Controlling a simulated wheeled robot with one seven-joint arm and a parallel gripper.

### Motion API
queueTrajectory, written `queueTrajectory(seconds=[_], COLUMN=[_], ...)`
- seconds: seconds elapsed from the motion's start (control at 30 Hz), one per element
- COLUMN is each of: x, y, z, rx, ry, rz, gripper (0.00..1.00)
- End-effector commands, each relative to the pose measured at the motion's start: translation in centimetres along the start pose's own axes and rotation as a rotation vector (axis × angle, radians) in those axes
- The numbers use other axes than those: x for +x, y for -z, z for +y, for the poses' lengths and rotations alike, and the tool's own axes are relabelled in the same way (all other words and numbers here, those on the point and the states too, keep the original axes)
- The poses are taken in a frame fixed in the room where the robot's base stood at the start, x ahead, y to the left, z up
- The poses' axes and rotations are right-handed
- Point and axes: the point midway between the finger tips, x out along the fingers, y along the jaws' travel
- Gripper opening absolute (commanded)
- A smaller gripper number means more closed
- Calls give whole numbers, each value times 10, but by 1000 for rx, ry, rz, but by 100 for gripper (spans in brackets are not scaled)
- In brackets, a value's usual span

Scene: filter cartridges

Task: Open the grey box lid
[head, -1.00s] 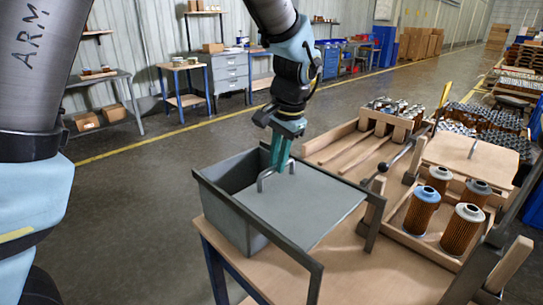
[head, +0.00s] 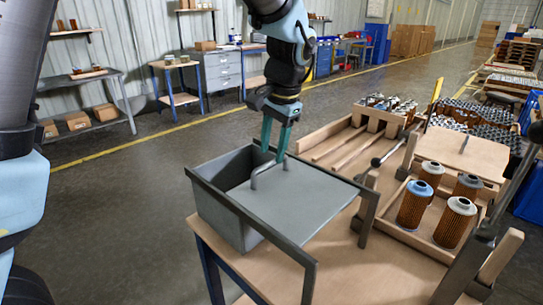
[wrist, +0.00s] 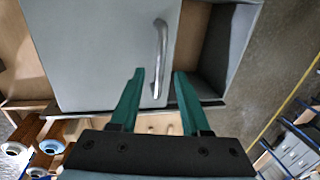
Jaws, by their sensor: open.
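The grey box (head: 225,222) stands on a wooden-topped table, with its flat grey lid (head: 305,205) set over to the right. An opening shows along the box's left and back side, and the inside looks empty. The lid's bar handle (head: 268,173) is near the lid's left edge; it also shows in the wrist view (wrist: 161,55). My gripper (head: 273,154) is open just above the handle, fingers pointing down. In the wrist view, the handle's near end appears between the fingertips (wrist: 159,72), with nothing gripped.
A dark frame (head: 312,275) surrounds the box and lid. To the right are a wooden tray of filter cartridges (head: 455,222), a lever with a dark knob (head: 376,162) and a slotted wooden rack (head: 330,147). Floor is clear to the left.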

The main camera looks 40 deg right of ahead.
Motion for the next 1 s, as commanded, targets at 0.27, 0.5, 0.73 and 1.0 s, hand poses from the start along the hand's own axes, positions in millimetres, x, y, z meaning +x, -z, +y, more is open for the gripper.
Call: queueTrajectory(seconds=[0.27, 0.5, 0.73, 1.0], x=[-55, -80, -83, -83], y=[1, 0, 0, 0], z=[0, 0, 0, 0], rx=[0, 0, 0, 0], ry=[1, 0, 0, 0], rz=[5, 1, 0, 0], gripper=[47, 47, 47, 47])
